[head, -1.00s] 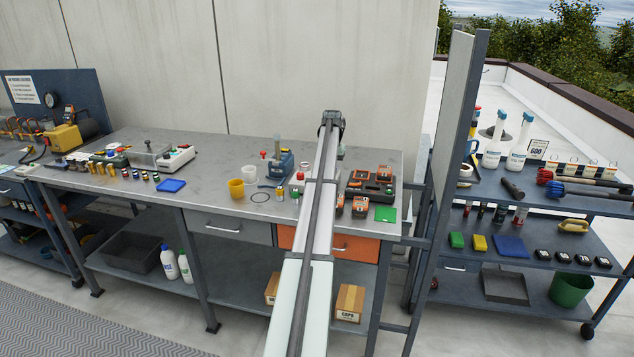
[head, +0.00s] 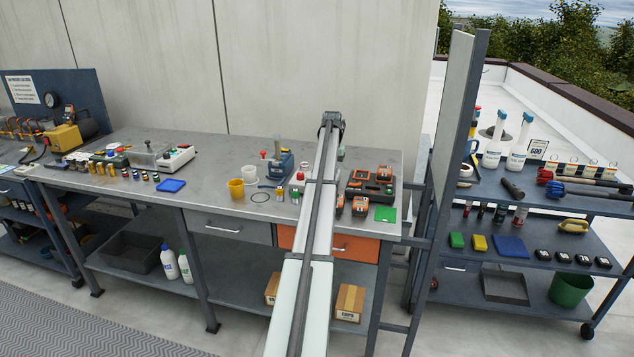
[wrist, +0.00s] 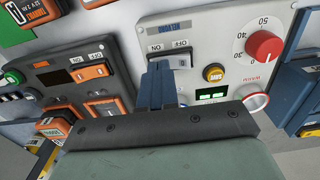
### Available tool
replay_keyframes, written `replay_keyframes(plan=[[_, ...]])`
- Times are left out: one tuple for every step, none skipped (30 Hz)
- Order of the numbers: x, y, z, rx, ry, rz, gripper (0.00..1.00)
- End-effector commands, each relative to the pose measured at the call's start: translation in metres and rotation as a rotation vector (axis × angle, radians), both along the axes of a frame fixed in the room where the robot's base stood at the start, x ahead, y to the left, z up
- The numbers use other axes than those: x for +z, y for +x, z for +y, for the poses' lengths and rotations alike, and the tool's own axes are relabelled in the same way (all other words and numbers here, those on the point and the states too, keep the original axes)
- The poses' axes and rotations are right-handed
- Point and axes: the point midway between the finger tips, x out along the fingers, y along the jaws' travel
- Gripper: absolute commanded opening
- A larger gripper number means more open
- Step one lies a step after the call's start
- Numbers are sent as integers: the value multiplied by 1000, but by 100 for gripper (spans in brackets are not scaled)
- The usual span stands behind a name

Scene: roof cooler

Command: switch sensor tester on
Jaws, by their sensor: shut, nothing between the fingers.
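The tester's pale front panel (wrist: 215,42) fills the upper middle of the wrist view. It has a rocker switch (wrist: 168,50) marked ON and OFF under a blue label, a red dial knob, a yellow button, a small lit green display and a red-ringed button. My gripper (wrist: 160,68) is shut and empty, its blue-grey fingertips at the lower edge of the switch. Whether they touch it, and which way the rocker is set, I cannot tell. In the head view the pale box (head: 298,180) is partly hidden by my arm, and my gripper is hidden.
A dark case with orange parts (wrist: 75,75) and its own ON/OFF switch lies left of the panel in the wrist view. A blue device (wrist: 298,85) stands close on the right. Cups (head: 236,188) and small parts sit left of my arm on the bench (head: 220,150).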

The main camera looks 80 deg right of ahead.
Motion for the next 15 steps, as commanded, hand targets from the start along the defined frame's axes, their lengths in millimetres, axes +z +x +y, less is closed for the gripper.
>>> replay_keyframes(plan=[[3,0,0,0,0,0,0],[5,0,0,0,0,0,0],[7,0,0,0,0,0,0],[9,0,0,0,0,0,0],[11,0,0,0,0,0,0],[14,0,0,0,0,0,0],[15,0,-1,0,0,0,0],[17,0,0,0,-1,0,0],[20,0,-1,0,-1,0,0],[22,0,-1,0,-1,0,0],[24,0,-1,0,-1,0,0],[27,0,-1,0,-1,0,0],[29,0,-1,0,-1,0,0],[31,0,-1,0,-1,0,0],[33,0,-1,0,-1,0,0]])
